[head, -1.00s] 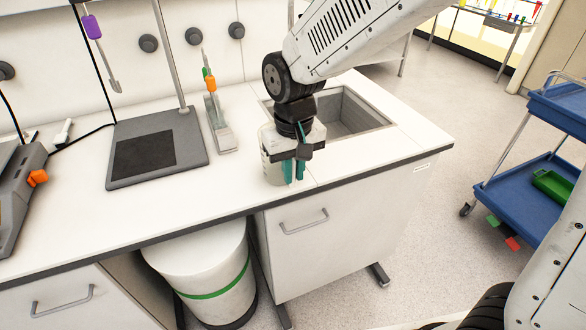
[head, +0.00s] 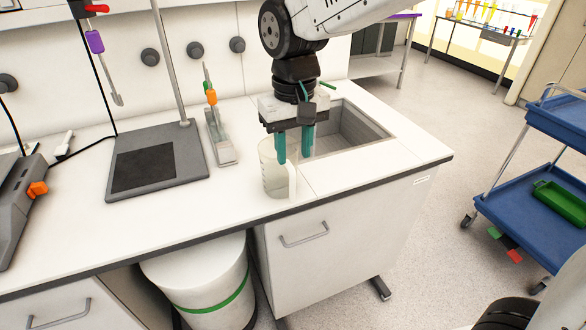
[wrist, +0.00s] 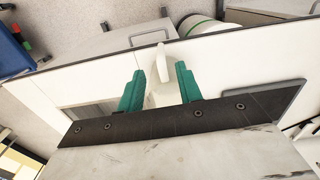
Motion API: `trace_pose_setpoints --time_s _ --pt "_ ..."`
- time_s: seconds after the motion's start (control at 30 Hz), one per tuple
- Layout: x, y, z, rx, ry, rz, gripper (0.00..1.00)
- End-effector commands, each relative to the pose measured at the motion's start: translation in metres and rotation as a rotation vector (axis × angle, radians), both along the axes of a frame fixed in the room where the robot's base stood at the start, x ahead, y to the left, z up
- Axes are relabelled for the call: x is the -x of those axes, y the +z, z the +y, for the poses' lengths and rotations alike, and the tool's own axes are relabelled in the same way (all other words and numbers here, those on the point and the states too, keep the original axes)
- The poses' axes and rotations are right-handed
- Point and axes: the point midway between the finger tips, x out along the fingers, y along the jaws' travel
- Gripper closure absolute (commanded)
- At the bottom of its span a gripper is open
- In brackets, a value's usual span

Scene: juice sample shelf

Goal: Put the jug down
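The jug (head: 274,175) is a clear, whitish beaker-like vessel with a handle. It stands upright on the white counter (head: 225,185), left of the sink and near the front edge. My gripper (head: 294,148) is above the jug, its two teal fingers apart. The fingertips are at about the height of the jug's upper part in the head view. In the wrist view the open fingers of my gripper (wrist: 158,88) lie on either side of the jug's handle (wrist: 162,62), with gaps visible. Part of the jug's body is hidden below the gripper.
The sink (head: 350,130) is just right and behind. A pipette stand (head: 220,140) and a grey stand base (head: 155,165) are to the left. A white bin (head: 205,275) sits under the counter. A blue cart (head: 540,205) stands on the right.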

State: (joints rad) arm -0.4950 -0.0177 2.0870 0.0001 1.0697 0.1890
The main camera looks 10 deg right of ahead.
Motion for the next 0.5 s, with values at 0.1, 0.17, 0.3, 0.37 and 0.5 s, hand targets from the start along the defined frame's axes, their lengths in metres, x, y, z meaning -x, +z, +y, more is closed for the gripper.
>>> trace_pose_setpoints --time_s 0.1,0.17,0.3,0.37,0.5 --pt "0.0 0.018 0.0 0.0 0.0 -0.001 0.65" --pt "0.0 0.023 0.0 0.0 0.0 -0.001 0.65" --pt "0.0 0.029 0.0 0.0 0.0 0.001 0.65" --pt "0.0 0.03 0.0 0.0 0.0 0.001 0.65" --pt "0.003 0.032 -0.006 -0.001 -0.007 -0.003 0.65"
